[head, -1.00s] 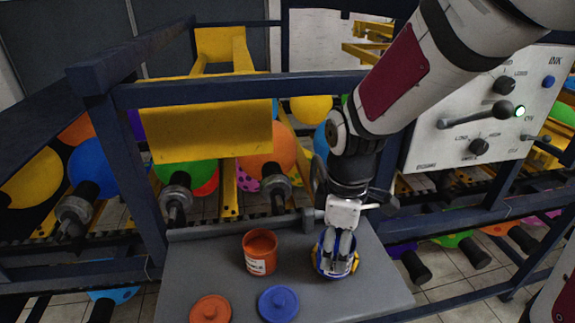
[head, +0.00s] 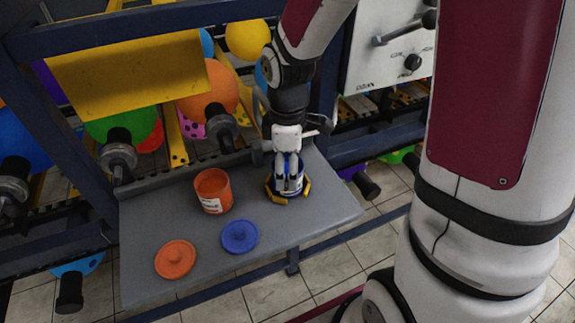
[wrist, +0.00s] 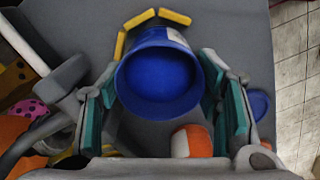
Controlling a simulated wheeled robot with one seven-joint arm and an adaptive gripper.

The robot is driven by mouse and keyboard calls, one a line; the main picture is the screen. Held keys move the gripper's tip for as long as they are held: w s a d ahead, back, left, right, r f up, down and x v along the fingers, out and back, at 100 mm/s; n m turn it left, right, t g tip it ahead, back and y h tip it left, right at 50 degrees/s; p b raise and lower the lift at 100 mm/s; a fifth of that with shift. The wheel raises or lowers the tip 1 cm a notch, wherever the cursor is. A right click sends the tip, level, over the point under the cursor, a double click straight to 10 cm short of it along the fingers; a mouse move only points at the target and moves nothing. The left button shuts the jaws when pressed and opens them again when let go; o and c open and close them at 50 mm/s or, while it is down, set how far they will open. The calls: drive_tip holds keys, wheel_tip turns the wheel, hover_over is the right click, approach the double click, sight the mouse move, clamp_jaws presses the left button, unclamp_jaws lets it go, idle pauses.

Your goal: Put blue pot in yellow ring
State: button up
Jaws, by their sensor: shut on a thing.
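The blue pot (wrist: 158,80) is open-topped with a white label and stands roughly upright at the right side of the grey table. It also shows in the head view (head: 290,189), partly hidden by the fingers. My gripper (head: 289,176) reaches down over it and is shut on it; in the wrist view the teal-padded fingers (wrist: 165,106) flank it. Pieces of the yellow ring (head: 276,196) show around the pot's lower part. In the wrist view, ring pieces (wrist: 174,17) lie just beyond the pot. I cannot tell whether the pot's base touches the table.
An orange pot (head: 213,190) stands left of the blue pot. An orange lid (head: 175,259) and a blue lid (head: 239,236) lie at the front of the grey table (head: 205,263). Dark blue frame bars and a yellow panel (head: 128,82) stand behind. The table's front right is clear.

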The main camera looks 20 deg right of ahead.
drive_tip(key=o, duration=1.3)
wheel_tip(320, 180, up, 12)
drive_tip(key=s+r+m+t, duration=0.1)
drive_tip(key=s+r+m, duration=0.1)
drive_tip(key=s+m, duration=0.2)
drive_tip(key=s+r+m+t, duration=0.2)
drive_tip(key=s+r+m, duration=0.1)
drive_tip(key=s+m, duration=0.1)
drive_tip(key=s+r+m+t, duration=0.2)
drive_tip(key=s+r+m, duration=0.1)
drive_tip(key=s, duration=0.3)
drive_tip(key=shift+s+r+m, duration=0.2)
drive_tip(key=shift+r+m, duration=0.05)
drive_tip(key=shift+m, duration=0.55)
drive_tip(key=shift+c, duration=0.4)
